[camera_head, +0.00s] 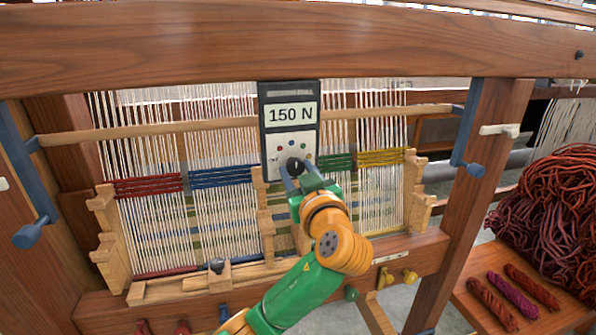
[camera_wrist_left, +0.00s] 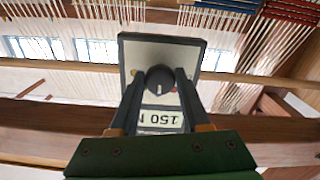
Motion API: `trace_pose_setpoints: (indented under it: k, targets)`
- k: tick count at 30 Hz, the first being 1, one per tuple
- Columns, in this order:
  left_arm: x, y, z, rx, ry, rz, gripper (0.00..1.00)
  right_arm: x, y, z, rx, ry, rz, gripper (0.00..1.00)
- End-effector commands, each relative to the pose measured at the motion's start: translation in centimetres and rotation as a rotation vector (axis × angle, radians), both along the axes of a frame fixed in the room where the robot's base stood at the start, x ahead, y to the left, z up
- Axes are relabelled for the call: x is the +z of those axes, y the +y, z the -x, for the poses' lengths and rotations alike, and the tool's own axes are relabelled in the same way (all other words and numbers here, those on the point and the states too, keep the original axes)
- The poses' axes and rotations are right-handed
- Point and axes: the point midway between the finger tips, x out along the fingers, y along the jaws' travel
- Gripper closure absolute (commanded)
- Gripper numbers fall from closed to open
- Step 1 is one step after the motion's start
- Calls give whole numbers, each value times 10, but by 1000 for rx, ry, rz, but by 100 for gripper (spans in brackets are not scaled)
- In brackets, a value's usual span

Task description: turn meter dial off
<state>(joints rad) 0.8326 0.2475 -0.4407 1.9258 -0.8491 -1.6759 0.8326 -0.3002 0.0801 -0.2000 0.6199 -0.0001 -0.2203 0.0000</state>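The meter (camera_head: 291,130) is a dark-framed box with a pale face, hanging upright in front of the loom threads. Its display (camera_head: 291,113) reads "150 N". Its black round dial (camera_head: 295,165) sits low on the face among small coloured dots. My left gripper (camera_head: 292,179) is at the dial and partly covers the meter's lower edge. In the left wrist view the meter (camera_wrist_left: 190,47) appears upside down. The dial (camera_wrist_left: 160,79) with a white pointer line lies between the fingers of my left gripper (camera_wrist_left: 159,76), which stand apart on either side, with small gaps showing. My right gripper is out of view.
A thick wooden beam (camera_head: 290,38) crosses above the meter. Warp threads (camera_head: 225,140) and wooden loom posts stand behind and beside it. A pile of dark red wool (camera_head: 550,210) and several small skeins lie on a wooden bench at right.

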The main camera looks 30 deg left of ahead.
Motion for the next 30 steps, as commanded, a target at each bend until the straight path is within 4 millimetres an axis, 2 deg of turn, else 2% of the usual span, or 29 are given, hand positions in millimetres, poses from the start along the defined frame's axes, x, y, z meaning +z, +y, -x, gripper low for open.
trace_pose_setpoints:
  k: [1,3,8,14,30]
  targets:
    - [0,0,0,1,-1,-1,84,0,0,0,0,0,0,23]
    - [0,0,0,1,-1,-1,100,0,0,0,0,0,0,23]
    - [0,0,0,1,-4,3,100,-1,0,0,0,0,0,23]
    - [-4,-1,0,-1,-47,41,100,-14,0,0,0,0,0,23]
    - [-5,-2,-1,-3,-394,337,100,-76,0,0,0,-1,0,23]
